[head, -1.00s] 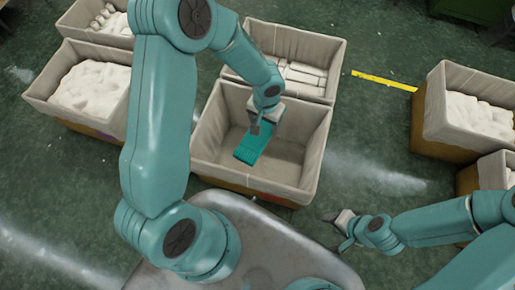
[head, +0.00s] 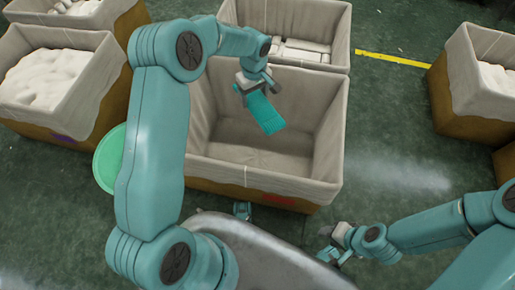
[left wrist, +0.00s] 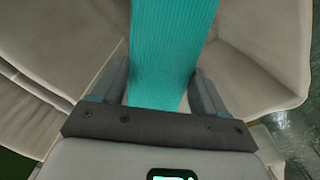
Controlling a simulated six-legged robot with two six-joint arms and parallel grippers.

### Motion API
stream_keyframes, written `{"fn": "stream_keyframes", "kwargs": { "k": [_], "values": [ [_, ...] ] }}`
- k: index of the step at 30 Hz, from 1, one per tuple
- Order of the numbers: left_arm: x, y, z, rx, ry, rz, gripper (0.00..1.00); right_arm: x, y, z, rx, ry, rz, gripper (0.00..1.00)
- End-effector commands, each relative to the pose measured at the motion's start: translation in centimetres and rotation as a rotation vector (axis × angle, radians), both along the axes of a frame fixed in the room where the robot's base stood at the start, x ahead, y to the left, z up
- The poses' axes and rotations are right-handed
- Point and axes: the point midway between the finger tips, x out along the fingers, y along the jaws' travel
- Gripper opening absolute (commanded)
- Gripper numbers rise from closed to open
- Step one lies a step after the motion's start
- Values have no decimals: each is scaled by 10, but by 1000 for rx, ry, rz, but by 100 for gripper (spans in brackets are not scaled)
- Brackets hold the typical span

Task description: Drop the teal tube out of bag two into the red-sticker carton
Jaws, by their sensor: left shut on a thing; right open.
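The teal tube (head: 264,113) is a flat ribbed knit piece, held at one end by my left gripper (head: 254,86), which is shut on it. It hangs tilted over the open carton with the red sticker (head: 279,199), whose cloth-lined inside (head: 240,135) looks empty. In the left wrist view the teal tube (left wrist: 170,50) runs up from between the fingers, with pale lining behind it. My right gripper (head: 335,243) is open and empty, low at the right, outside the carton. I cannot tell which container is bag two.
A lined carton with white folded pieces (head: 305,51) stands directly behind. A carton of white material (head: 50,75) stands at left, others at right (head: 480,80). A green round thing (head: 108,160) is partly hidden by my left arm. Green floor (head: 395,130) is clear at right.

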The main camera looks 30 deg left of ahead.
Motion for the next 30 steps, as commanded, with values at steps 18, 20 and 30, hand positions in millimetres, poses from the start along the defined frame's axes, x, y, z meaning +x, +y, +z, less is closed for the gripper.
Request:
{"fn": "stream_keyframes", "kwargs": {
  "k": [18, 20, 30],
  "values": [
    [1, 4, -60, -3, -1, 19, 45, 7, -6, -38, -5, -12, -26, 43],
    [1, 4, -63, -3, -1, 19, 45, 8, -7, -40, -5, -14, -28, 43],
    [1, 4, -64, -3, -1, 18, 89, 8, -7, -39, -6, -14, -30, 43]
  ]
}}
